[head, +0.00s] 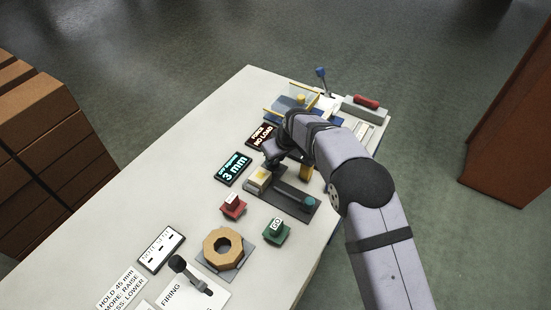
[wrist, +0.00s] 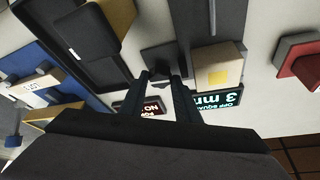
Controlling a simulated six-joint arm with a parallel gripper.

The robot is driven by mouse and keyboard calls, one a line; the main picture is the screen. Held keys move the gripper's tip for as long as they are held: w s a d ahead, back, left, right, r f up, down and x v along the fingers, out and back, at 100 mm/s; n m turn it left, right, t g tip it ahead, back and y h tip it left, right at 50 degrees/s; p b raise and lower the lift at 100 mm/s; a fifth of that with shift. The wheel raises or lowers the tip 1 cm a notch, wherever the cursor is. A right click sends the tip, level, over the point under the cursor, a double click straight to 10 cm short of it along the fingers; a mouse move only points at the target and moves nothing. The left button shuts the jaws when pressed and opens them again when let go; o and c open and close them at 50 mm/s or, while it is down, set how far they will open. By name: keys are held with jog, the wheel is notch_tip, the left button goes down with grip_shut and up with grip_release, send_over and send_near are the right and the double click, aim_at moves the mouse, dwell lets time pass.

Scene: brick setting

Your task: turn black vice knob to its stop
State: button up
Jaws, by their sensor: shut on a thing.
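My gripper (head: 274,156) reaches down over the back part of the vice. In the wrist view its two dark fingers (wrist: 162,76) are close together, with a dark piece between their tips. This appears to be the black vice knob, mostly hidden by the fingers, and its turn angle cannot be told. The vice has a dark base plate (head: 288,193) and a cream block with a yellow square (head: 258,179); the block also shows in the wrist view (wrist: 214,68). The screen beside it (head: 233,169) reads "3 mm", and another screen (head: 262,135) reads "NO LOAD".
A red button (head: 233,205), a green GO button (head: 276,231), an octagonal ring (head: 223,247) and a black lever (head: 184,269) stand nearer on the white table (head: 165,200). A blue-and-yellow fixture (head: 290,104) and a red-handled block (head: 366,102) lie beyond. Bricks (head: 50,150) are stacked at left.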

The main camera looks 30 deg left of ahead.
jog(key=o, duration=1)
jog(key=shift+o, duration=0.2)
jog(key=shift+s, duration=0.1)
jog(key=shift+r, duration=0.1)
jog(key=shift+s+r+p, duration=0.1)
jog(key=shift+r+p, duration=0.45)
jog(key=w+p+v, duration=0.1)
jog(key=p+v, duration=0.2)
jog(key=v, duration=0.3)
jog(key=shift+s+d+r, duration=0.3)
jog(key=shift+s+d, duration=0.1)
jog(key=shift+d, duration=0.05)
